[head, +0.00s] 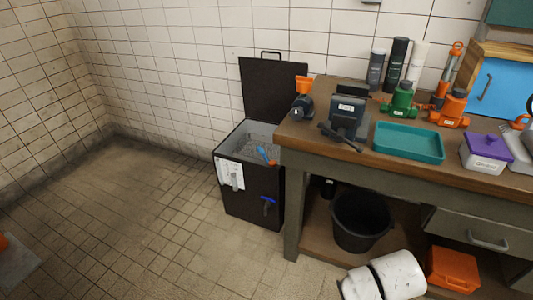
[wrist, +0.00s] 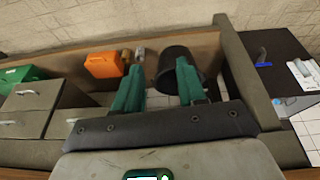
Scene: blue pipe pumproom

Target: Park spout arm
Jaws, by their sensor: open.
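A dark grey unit (head: 350,112) with a white label stands at the left end of the workbench. A dark bar (head: 338,138), which looks like its spout arm, sticks out at its front, angled across the bench top near the front edge. I cannot tell how it is joined to the unit. In the wrist view my gripper (wrist: 159,70) has two teal fingers set apart, with nothing between them. It points toward the space under the bench, away from the dark unit. The gripper is out of the head view, and the spout arm does not show in the wrist view.
The workbench (head: 460,178) holds a teal tray (head: 410,142), a green valve (head: 402,100) and a purple-lidded box (head: 486,150). A black bucket (head: 360,218) and an orange box (head: 452,268) are below. An open black bin (head: 250,180) stands left.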

